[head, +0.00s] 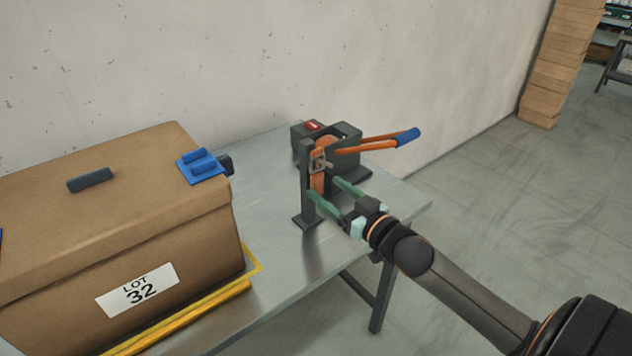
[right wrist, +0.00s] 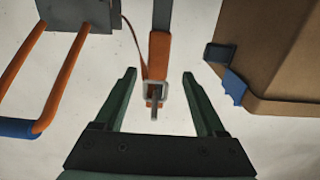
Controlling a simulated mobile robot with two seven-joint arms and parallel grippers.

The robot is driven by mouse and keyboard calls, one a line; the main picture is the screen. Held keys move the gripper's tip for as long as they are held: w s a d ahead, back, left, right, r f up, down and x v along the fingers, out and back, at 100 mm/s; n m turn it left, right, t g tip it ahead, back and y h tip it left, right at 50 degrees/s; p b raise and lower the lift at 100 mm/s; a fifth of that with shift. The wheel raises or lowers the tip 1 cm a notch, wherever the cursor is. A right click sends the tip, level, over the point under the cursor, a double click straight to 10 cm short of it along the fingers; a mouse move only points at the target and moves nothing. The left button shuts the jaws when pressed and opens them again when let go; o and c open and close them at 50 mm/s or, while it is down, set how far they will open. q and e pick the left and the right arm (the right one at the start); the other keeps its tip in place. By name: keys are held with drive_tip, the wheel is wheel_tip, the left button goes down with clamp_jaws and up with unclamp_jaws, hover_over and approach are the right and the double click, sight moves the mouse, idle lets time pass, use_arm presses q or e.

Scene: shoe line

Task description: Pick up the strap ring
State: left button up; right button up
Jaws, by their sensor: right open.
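The strap ring (head: 319,163) is a small grey metal ring on an orange strap (head: 318,180), held upright at a dark fixture on the table. In the right wrist view the ring (right wrist: 155,91) shows at the end of the orange strap (right wrist: 158,55), with a grey pin or tongue through it. My right gripper (head: 324,187) is open, its green fingers pointing at the fixture. In the right wrist view the ring lies between the two fingers (right wrist: 159,75), with a gap on each side and no finger touching it. My left gripper is not in view.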

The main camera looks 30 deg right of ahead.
sight(308, 172)
drive_tip(key=shift+w+a+r, duration=0.1)
drive_tip(key=shift+w+a, duration=0.05)
drive_tip(key=shift+w, duration=3.9)
clamp_jaws()
